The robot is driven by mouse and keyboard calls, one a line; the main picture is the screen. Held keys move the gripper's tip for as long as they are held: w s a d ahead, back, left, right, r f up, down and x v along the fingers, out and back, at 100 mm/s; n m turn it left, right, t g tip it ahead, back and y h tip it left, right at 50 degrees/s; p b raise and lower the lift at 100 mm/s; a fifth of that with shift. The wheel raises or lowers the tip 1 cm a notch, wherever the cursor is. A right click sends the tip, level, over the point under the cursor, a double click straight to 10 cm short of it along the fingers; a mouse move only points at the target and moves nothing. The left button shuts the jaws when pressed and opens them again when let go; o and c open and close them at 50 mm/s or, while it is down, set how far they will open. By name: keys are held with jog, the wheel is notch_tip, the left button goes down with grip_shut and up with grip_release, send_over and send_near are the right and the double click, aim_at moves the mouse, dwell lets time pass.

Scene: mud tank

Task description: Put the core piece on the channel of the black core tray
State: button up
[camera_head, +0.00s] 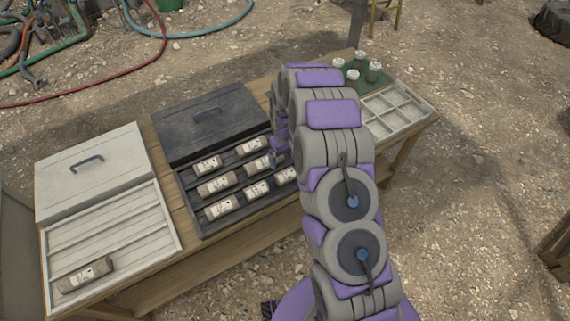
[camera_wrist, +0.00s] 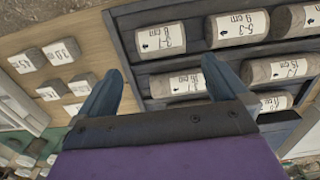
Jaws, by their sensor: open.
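The black core tray (camera_head: 190,222) stands mid-table with its dark lid raised behind it. Several labelled core pieces (camera_head: 217,185) lie in rows in its channels. They also show large in the wrist view (camera_wrist: 243,28), beside the tray's dark wall (camera_wrist: 125,45). Several short labelled core pieces (camera_wrist: 62,52) lie on bare wood beside the tray in the wrist view. My arm hides that spot in the head view. My gripper (camera_wrist: 160,66) is open with nothing seen between its fingers, above the black tray's edge. In the head view my gripper (camera_head: 273,157) is partly hidden by my arm.
A white tray (camera_head: 150,237) at left holds one core piece (camera_head: 85,274) in its front channel; its lid (camera_head: 85,172) is up. A pale compartment tray (camera_head: 420,104) and a green mat (camera_head: 382,85) with several white-topped cups stand at right. Hoses lie behind the table.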

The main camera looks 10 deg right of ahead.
jog(key=s+a+r+m, duration=0.1)
jog(key=s+r, duration=0.7)
jog(key=r, duration=0.3)
jog(key=s+a+r, duration=0.1)
jog(key=s+r, duration=0.7)
jog(key=r, duration=0.3)
jog(key=s+r+m, duration=0.1)
jog(key=s+r, duration=0.2)
jog(key=s, duration=1)
jog(key=s+d+r+m+g, duration=0.1)
jog(key=s+r, duration=0.3)
jog(key=s, duration=0.9)
jog(key=shift+s+d+r+m+g, duration=0.25)
jog(key=shift+d+r+m+g, duration=0.05)
